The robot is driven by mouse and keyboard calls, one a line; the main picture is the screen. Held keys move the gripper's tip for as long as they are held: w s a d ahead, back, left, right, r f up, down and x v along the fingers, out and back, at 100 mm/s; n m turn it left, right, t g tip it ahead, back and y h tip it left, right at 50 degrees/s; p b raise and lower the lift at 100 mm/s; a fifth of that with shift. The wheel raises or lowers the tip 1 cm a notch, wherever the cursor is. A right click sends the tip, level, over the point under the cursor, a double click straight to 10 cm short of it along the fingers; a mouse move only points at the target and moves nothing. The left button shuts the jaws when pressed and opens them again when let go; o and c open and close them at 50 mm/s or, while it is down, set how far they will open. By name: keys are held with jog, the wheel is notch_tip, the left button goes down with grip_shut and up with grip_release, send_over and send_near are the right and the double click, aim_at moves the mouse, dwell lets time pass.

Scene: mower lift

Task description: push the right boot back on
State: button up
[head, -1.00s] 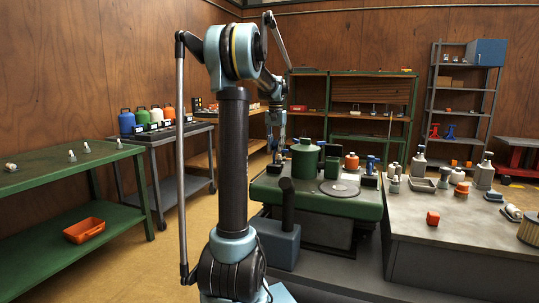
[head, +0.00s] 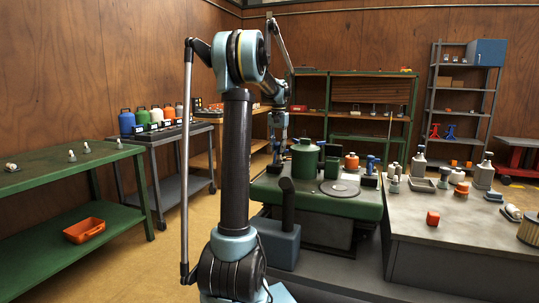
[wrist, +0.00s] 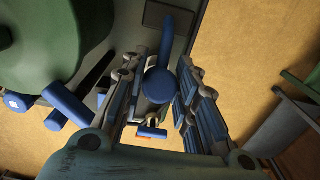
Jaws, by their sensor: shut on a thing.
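My gripper (wrist: 158,92) fills the middle of the wrist view, with a jointed finger on each side of a blue round-topped piece (wrist: 160,86). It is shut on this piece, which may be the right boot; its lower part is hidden. A short blue bar (wrist: 152,132) and a small pale part show just below it. In the head view my gripper (head: 280,150) hangs at the left end of the green mower deck (head: 340,205), left of the green dome-topped tank (head: 304,160). What it holds is too small to make out there.
In the wrist view the green tank (wrist: 50,40) is close on the left, with blue handles (wrist: 67,104) beside it. Open floor (wrist: 240,60) lies to the right. A grey bench (head: 450,225) with several bottles stands right of the mower; a green table (head: 60,170) stands left.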

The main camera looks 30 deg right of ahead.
jog(key=shift+w+d+f, duration=0.45)
jog(key=shift+w, duration=0.1)
jog(key=shift+w+d+f, duration=0.25)
jog(key=shift+d+f, duration=0.05)
jog(key=shift+f, duration=0.2)
jog(key=shift+w+d+f, duration=0.2)
jog(key=shift+d+f, duration=0.05)
jog(key=shift+f, duration=0.2)
jog(key=shift+c, duration=0.3)
jog(key=o, duration=0.7)
jog(key=shift+f, duration=0.1)
jog(key=shift+o, duration=0.5)
jog(key=shift+r, duration=3.6)
